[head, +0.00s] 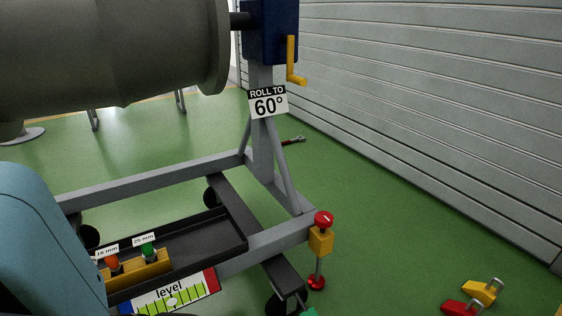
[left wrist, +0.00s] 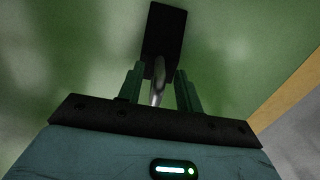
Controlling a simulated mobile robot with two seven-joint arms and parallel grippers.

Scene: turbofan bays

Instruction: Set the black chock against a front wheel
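The black chock (left wrist: 165,30) shows at the top of the left wrist view, over green floor. A curved silver handle (left wrist: 158,80) reaches from it towards me. My left gripper (left wrist: 160,80) has its two green fingers apart, one on each side of the handle, with a visible gap on both sides. The head view shows my teal left arm at the left, but not the left gripper or the black chock. A dark caster wheel (head: 277,303) of the grey stand (head: 265,236) shows at the bottom. My right gripper is not in view.
A yellow chock (head: 480,292) and a red chock (head: 460,307) lie at the lower right. A red-topped yellow jack (head: 320,243) stands at the frame's corner. A small green thing (head: 309,312) is cut off below.

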